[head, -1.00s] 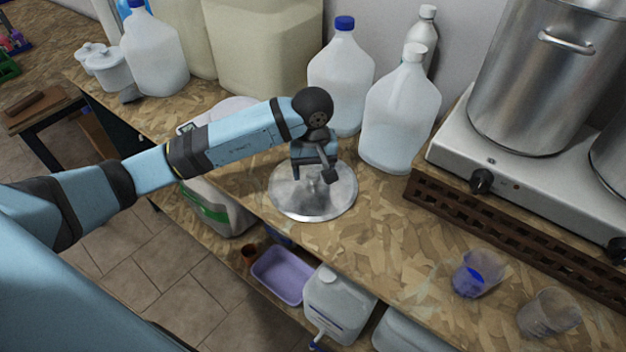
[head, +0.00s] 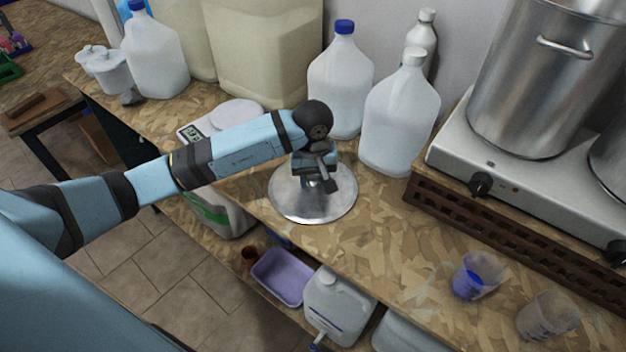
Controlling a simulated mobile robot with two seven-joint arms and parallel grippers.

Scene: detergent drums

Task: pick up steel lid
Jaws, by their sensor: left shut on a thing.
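The steel lid (head: 335,206) is a round, shiny disc lying flat on the wooden worktop, in the middle of the head view. My left gripper (head: 318,186) reaches in from the left and is over the lid's centre. It is shut on the lid's knob, which is mostly hidden by the fingers. The lid's back part is partly covered by the gripper and wrist. My right gripper is not in view.
Clear jugs (head: 399,115) stand just behind the lid. A white scale (head: 236,115) lies behind my forearm. A hot plate (head: 530,165) with steel pots (head: 530,90) is at right. Plastic cups (head: 477,275) stand front right. The worktop (head: 385,235) right of the lid is clear.

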